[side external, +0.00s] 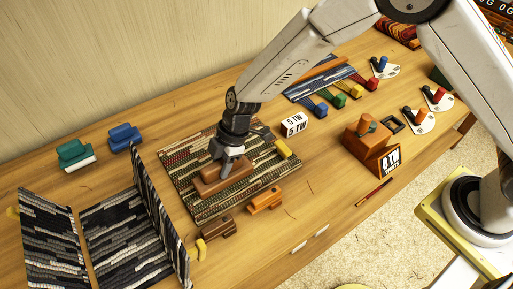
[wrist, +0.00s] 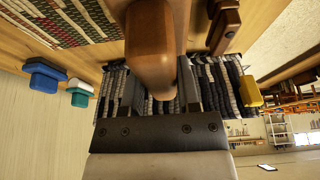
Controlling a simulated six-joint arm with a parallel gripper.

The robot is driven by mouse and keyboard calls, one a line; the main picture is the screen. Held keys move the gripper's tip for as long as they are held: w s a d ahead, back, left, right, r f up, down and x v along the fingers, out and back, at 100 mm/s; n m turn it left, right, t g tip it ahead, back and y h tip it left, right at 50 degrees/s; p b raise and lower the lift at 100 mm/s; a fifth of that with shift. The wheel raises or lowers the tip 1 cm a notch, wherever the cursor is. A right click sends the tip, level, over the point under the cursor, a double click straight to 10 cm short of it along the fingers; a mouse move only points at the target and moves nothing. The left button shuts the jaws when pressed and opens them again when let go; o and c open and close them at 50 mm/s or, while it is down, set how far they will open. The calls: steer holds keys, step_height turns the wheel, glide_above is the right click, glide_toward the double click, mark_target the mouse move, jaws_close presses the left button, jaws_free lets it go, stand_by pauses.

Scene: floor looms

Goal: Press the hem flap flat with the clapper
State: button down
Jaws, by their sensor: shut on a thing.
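The clapper (side external: 208,188) is a brown wooden block. My gripper (side external: 228,165) is shut on it over the patterned woven mat (side external: 190,152) in the middle of the table; I cannot tell whether the block touches the mat. In the wrist view the clapper (wrist: 150,45) fills the top centre, between the fingers of my gripper (wrist: 157,88). The hem flap (side external: 158,205) appears to be the dark striped panel standing upright at the right edge of a dark striped woven piece (side external: 115,228) at the left. My gripper is to the right of this flap.
A yellow clip (side external: 201,249), a dark brown block (side external: 218,229) and an orange block (side external: 266,201) lie along the front. Green (side external: 74,154) and blue (side external: 124,136) blocks stand at the back left. An orange box (side external: 370,148) stands to the right.

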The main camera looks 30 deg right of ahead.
steer(key=shift+f, duration=2)
steer(key=shift+f, duration=0.75)
stand_by(1.0)
steer(key=shift+r, duration=0.15)
steer(key=shift+r, duration=3.45)
steer(key=s+d+r+m+t+h, duration=0.1)
steer(key=d+r+m+t+h, duration=0.1)
steer(key=d+m, duration=0.7)
steer(key=s+d+r+m+t+h, duration=0.1)
steer(key=d+r+m, duration=0.4)
steer(key=d, duration=1.6)
steer(key=shift+s+m+t+h, duration=0.15)
steer(key=shift+m+t+h, duration=0.6)
steer(key=shift+m, duration=1.25)
